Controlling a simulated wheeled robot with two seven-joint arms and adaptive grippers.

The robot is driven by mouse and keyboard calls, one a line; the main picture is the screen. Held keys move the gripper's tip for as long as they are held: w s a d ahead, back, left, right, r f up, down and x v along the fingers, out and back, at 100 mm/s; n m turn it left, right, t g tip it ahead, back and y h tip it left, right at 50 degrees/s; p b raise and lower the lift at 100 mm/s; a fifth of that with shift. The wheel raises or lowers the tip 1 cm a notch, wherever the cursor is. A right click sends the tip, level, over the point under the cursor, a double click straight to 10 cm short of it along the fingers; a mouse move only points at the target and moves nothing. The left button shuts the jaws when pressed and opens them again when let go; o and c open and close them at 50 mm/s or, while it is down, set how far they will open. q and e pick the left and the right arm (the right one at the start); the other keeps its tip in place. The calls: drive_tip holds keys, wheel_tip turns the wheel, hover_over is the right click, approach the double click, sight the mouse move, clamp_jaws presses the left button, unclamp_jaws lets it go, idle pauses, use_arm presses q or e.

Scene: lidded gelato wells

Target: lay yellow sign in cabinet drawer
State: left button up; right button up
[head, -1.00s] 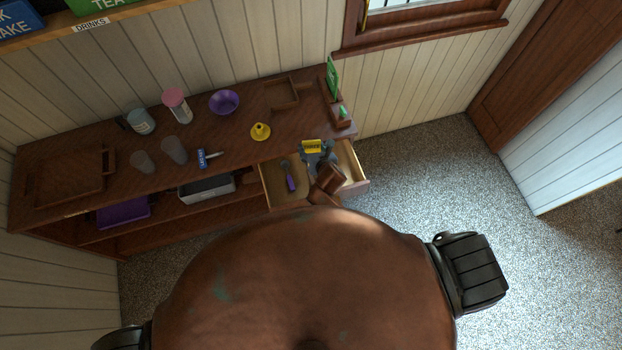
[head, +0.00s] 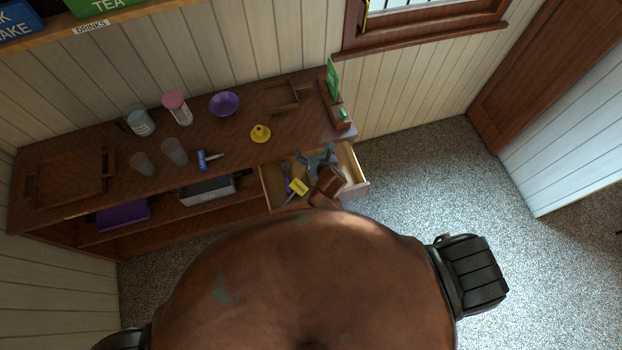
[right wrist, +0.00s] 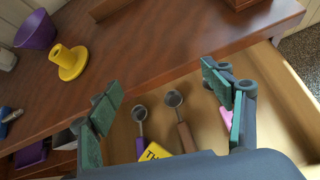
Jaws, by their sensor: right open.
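The yellow sign (head: 299,187) lies in the open cabinet drawer (head: 352,162), near scoop handles. In the right wrist view a corner of the sign (right wrist: 155,152) with dark lettering shows; the rest is hidden behind my gripper body. My right gripper (head: 318,156) is over the drawer, its fingers spread and apart from the sign. In the right wrist view nothing is between its fingers. My left gripper is not in view.
The drawer also holds a purple-handled scoop (right wrist: 140,120), a brown-handled scoop (right wrist: 182,122) and a pink item (right wrist: 225,115). On the counter (head: 230,140) stand a yellow cone-shaped piece (head: 260,133), a purple bowl (head: 224,104) and a green sign (head: 333,80).

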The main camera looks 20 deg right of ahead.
drive_tip(key=v, duration=1.1)
drive_tip(key=shift+r, duration=0.15)
drive_tip(key=shift+s+d, duration=0.1)
